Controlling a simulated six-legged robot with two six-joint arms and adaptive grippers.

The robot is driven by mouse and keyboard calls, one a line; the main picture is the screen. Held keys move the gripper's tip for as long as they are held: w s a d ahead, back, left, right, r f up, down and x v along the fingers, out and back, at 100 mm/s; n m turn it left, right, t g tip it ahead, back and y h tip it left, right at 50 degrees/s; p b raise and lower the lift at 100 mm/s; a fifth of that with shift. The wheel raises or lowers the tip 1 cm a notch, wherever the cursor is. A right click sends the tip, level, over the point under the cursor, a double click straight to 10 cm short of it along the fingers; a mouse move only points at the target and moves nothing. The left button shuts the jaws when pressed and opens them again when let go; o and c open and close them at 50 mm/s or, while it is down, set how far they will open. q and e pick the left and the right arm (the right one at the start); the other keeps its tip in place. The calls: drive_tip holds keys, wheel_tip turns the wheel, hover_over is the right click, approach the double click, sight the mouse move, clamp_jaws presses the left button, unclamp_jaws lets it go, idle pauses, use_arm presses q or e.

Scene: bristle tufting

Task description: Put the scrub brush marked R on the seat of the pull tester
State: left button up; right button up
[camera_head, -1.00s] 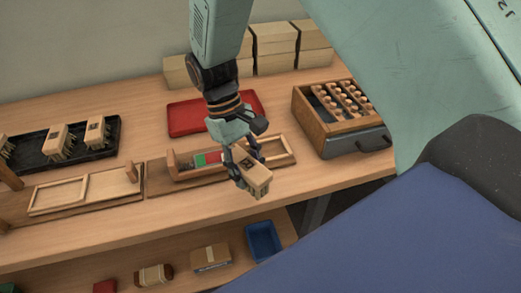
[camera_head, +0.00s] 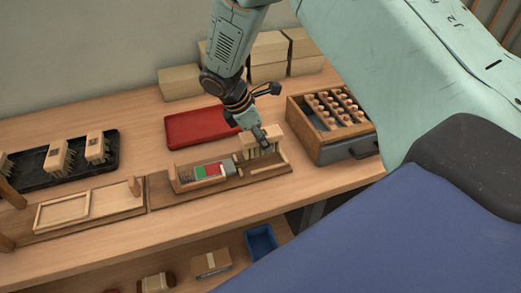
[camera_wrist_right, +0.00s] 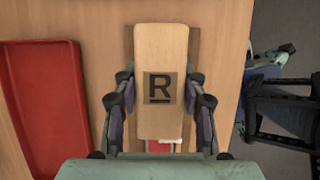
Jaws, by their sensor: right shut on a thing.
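The scrub brush (camera_head: 274,136) is a pale wooden block with bristles below. In the right wrist view a dark R on a grey label shows on the block's top (camera_wrist_right: 160,40). My right gripper (camera_head: 262,138) is shut on the brush, with fingers along both long sides. The pull tester (camera_head: 232,185) is a low wooden fixture with a red and green gauge (camera_head: 208,172). The brush is level, bristles down, over the tester's framed right end, the seat. I cannot tell whether the bristles touch it. My left gripper is out of view.
A red tray (camera_head: 196,128) lies behind the tester. A wooden box with several pegs (camera_head: 300,108) stands to the right. A black tray (camera_head: 37,181) with other brushes is at the left, behind a wooden frame fixture (camera_head: 83,205). Pale boxes (camera_head: 178,82) line the wall.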

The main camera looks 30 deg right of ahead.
sight(261, 149)
drive_tip(key=f, duration=0.3)
drive_tip(key=shift+s+a+f, duration=0.1)
drive_tip(key=shift+s+a, duration=0.15)
drive_tip(key=shift+w+d+f, duration=0.15)
drive_tip(key=shift+w+f, duration=0.1)
drive_tip(key=shift+f, duration=0.1)
drive_tip(key=o, duration=0.8)
drive_tip(key=shift+s, duration=0.1)
drive_tip(key=shift+c, duration=0.2)
drive_tip(key=shift+o, duration=1.4)
drive_tip(key=shift+s+r, duration=0.1)
drive_tip(key=shift+r, duration=0.05)
drive_tip(key=shift+o, duration=0.4)
drive_tip(key=p+v, duration=0.1)
drive_tip(key=v, duration=1.1)
